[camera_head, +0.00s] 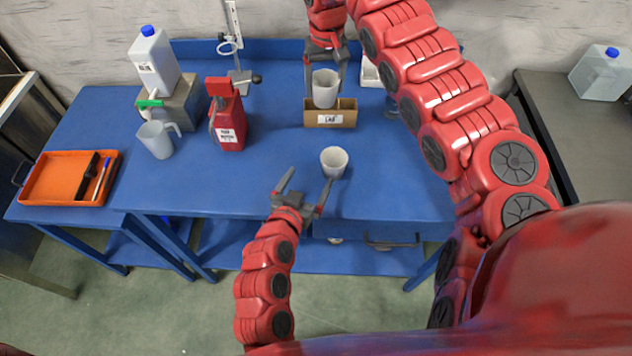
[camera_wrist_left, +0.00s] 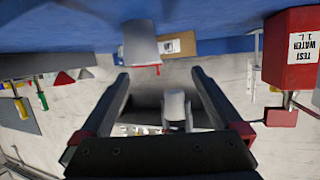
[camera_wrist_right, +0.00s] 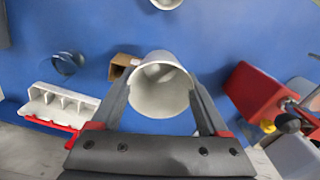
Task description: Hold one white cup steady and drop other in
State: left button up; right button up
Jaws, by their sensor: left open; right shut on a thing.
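One white cup (camera_head: 334,162) stands on the blue table near its front edge; it shows in the left wrist view (camera_wrist_left: 140,42) and partly at the top of the right wrist view (camera_wrist_right: 166,3). My left gripper (camera_head: 303,188) is open and empty, just left of and in front of that cup, apart from it.
The cardboard box (camera_head: 330,119) with a label is behind the standing cup. A red container (camera_head: 228,120), a grey jug (camera_head: 157,140) and an orange tray (camera_head: 50,180) are to the left. A white divided tray (camera_wrist_right: 60,105) shows in the right wrist view. Table around the standing cup is clear.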

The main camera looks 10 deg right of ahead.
aim_at(337, 159)
pick_arm(q)
jog(key=shift+s+d+f+m+g+h, duration=0.15)
jog(key=shift+s+d+g, duration=0.2)
jog(key=shift+s, duration=0.1)
jog(key=shift+s+d+f+m+g+h, duration=0.15)
jog(key=shift+s+d+g, duration=0.1)
jog(key=shift+s+d, duration=0.15)
pick_arm(e)
jog(key=shift+r, duration=0.15)
pick_arm(q)
jog(key=shift+d+f+b, duration=0.1)
jog(key=shift+f+b, duration=0.1)
jog(key=shift+b, duration=0.1)
pick_arm(e)
jog(key=shift+f, duration=0.3)
pick_arm(q)
jog(key=b+x, duration=0.2)
jog(key=b, duration=0.2)
jog(key=shift+w+d+f, duration=0.15)
jog(key=shift+f, duration=0.15)
pick_arm(e)
notch_tip(337, 159, down, 4)
jog(key=shift+f, duration=0.15)
pick_arm(q)
jog(key=x, duration=0.9)
jog(key=shift+w+r, duration=0.1)
jog(key=shift+r, duration=0.25)
jog(key=c, duration=1.2)
